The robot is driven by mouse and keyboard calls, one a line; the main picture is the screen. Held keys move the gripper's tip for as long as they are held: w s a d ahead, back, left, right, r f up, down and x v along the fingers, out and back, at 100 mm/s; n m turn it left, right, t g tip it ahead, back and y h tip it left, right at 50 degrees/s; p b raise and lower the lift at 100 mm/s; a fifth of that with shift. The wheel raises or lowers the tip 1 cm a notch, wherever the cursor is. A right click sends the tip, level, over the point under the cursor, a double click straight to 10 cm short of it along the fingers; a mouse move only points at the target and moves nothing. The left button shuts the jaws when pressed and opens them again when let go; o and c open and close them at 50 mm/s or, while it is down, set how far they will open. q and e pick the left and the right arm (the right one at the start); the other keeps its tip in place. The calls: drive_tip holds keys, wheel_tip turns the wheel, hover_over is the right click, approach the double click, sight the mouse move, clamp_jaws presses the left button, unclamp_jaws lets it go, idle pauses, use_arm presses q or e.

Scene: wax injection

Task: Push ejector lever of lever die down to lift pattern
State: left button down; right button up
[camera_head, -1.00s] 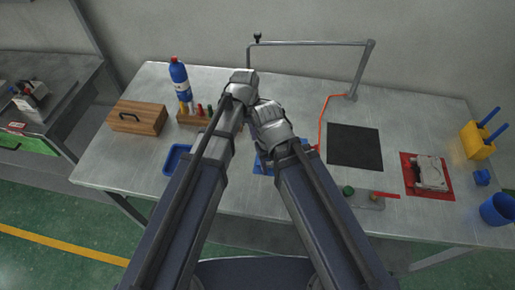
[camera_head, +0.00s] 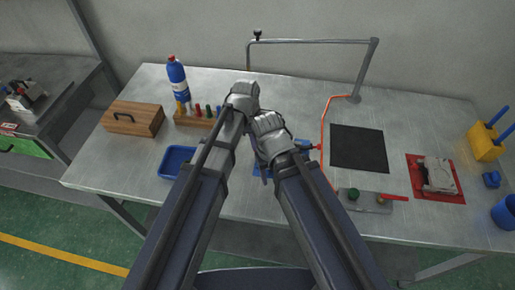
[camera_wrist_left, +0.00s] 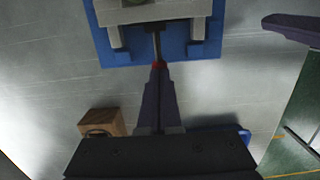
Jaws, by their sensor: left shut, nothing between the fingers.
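The lever die (camera_wrist_left: 203,28) is a grey block on a blue mat (camera_wrist_left: 205,50), cut off by the top of the left wrist view. A thin dark ejector lever (camera_wrist_left: 156,42) sticks out of it toward my left gripper (camera_wrist_left: 158,70). The gripper is shut and empty, its fingertips at the lever's red end; I cannot tell whether they touch. In the head view my forearms hide the die and both sets of fingers. A dark purple piece at the right of the wrist view may be part of my right gripper; its jaws cannot be made out.
A blue tray (camera_head: 176,162), a wooden box (camera_head: 133,118), a tool rack (camera_head: 194,121) and a bottle (camera_head: 177,76) stand left. A dark mat (camera_head: 358,148), a red mat (camera_head: 452,197) with a block, and blue and yellow containers stand right. A bent pipe frame (camera_head: 315,41) rises behind.

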use_arm(q)
drive_tip(key=shift+r, duration=0.15)
use_arm(e)
drive_tip(key=shift+r, duration=0.1)
use_arm(q)
drive_tip(key=shift+a+r, duration=0.15)
drive_tip(key=shift+a, duration=0.1)
use_arm(e)
drive_tip(key=shift+r, duration=0.15)
use_arm(q)
drive_tip(key=shift+w+a+r+p, duration=0.2)
drive_tip(key=shift+a+p, duration=0.1)
drive_tip(key=shift+a, duration=0.3)
drive_tip(key=shift+w+a+r+p, duration=0.15)
drive_tip(key=shift+a+p, duration=0.1)
drive_tip(key=shift+a, duration=0.35)
use_arm(e)
drive_tip(key=shift+r, duration=0.4)
use_arm(q)
drive_tip(key=shift+s, duration=0.1)
wheel_tip(320, 180, up, 8)
drive_tip(key=p, duration=0.7)
drive_tip(key=shift+a+f+p, duration=0.15)
drive_tip(key=shift+a+p, duration=0.2)
drive_tip(key=shift+p, duration=0.05)
use_arm(e)
wheel_tip(320, 180, up, 8)
drive_tip(key=shift+f, duration=0.15)
